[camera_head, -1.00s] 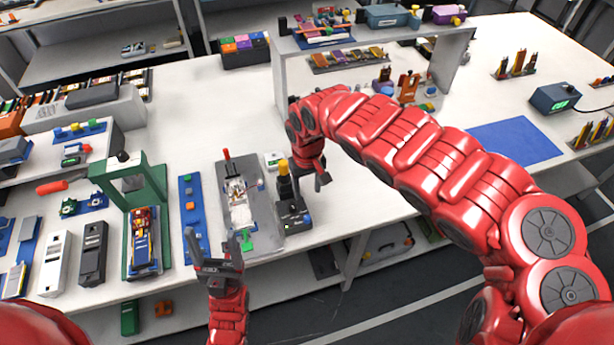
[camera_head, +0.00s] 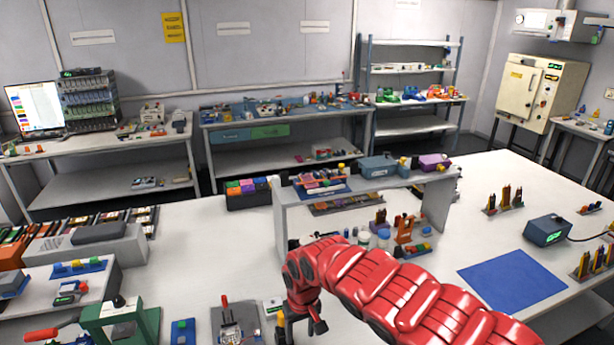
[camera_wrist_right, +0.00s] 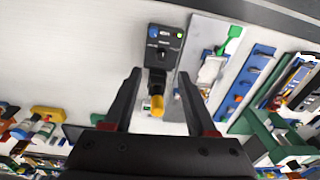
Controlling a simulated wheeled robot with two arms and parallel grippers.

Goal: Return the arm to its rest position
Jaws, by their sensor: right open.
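My red right arm reaches in from the lower right in the head view, over the white table (camera_head: 225,255). Its dark gripper (camera_head: 303,328) points down near the bottom edge. In the right wrist view the gripper (camera_wrist_right: 159,76) is open, with nothing held. A black device (camera_wrist_right: 164,45) with a yellow-tipped post (camera_wrist_right: 157,104) shows between and beyond the fingers, with clear gaps on both sides. My left gripper is out of view.
A grey raised shelf (camera_head: 380,187) stands behind the right arm. A blue mat (camera_head: 512,282) lies to the right. A green frame (camera_head: 122,318) and a plate (camera_head: 228,325) with a red-handled part stand at the lower left. The table's middle left is clear.

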